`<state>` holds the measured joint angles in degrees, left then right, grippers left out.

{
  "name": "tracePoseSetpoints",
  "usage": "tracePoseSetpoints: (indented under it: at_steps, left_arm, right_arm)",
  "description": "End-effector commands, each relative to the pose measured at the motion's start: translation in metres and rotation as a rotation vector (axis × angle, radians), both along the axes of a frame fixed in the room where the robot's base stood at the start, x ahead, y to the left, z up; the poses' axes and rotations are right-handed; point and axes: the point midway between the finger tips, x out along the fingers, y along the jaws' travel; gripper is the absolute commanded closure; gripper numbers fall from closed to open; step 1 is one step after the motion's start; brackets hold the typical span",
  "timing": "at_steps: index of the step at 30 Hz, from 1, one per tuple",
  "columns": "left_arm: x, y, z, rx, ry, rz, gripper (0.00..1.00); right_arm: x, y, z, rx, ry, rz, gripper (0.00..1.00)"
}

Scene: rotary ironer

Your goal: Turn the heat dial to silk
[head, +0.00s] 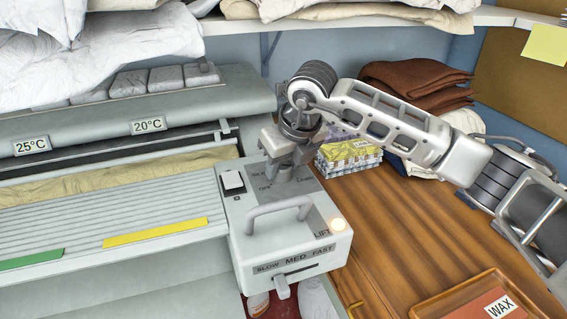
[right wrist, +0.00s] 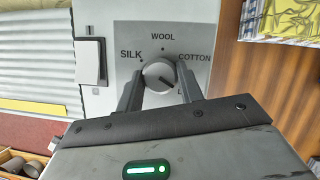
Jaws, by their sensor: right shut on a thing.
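The heat dial (right wrist: 158,73) is a round grey knob on a grey plate in the right wrist view. Labels around it read SILK at left, WOOL at top and COTTON at right; a label starting with L at lower right is partly hidden. A dark line on the knob points to the lower right, toward that L label. My right gripper (right wrist: 160,90) is shut on the dial, one finger on each side. In the head view my right gripper (head: 287,172) comes down onto the control box (head: 245,225) and hides the dial. My left gripper is not in view.
Beside the dial is a white rocker switch (head: 232,181). In front are a raised handle (head: 279,208), a lit lamp (head: 337,225) and a SLOW-MED-FAST lever (head: 282,287). Patterned folded cloths (head: 348,155) lie behind right; a WAX tray (head: 470,300) lies on the wooden table.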

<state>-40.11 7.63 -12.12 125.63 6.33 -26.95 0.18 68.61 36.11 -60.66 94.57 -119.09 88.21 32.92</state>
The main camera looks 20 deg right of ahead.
Motion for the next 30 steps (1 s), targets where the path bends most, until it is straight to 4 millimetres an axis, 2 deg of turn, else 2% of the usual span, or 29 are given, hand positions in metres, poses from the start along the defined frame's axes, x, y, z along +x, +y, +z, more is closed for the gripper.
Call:
tracePoseSetpoints:
  at_steps: [1,3,11,16,20,30]
  left_arm:
    - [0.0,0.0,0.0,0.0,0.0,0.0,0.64]
    - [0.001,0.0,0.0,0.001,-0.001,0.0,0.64]
    - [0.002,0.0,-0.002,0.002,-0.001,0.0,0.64]
    - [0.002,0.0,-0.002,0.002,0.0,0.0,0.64]
    - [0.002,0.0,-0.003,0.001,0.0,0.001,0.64]
    - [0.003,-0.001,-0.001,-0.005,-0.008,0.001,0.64]
  right_arm:
    - [0.001,0.0,0.002,0.001,-0.005,-0.001,0.58]
    - [0.001,0.0,0.002,0.002,-0.005,-0.001,0.41]
    - [0.0,0.0,0.001,0.001,-0.002,0.0,0.41]
    - [-0.003,-0.001,0.012,0.002,-0.004,0.0,0.41]
    - [-0.012,-0.004,0.035,0.002,-0.007,0.001,0.41]
    - [-0.042,-0.013,0.111,0.001,-0.008,0.001,0.41]
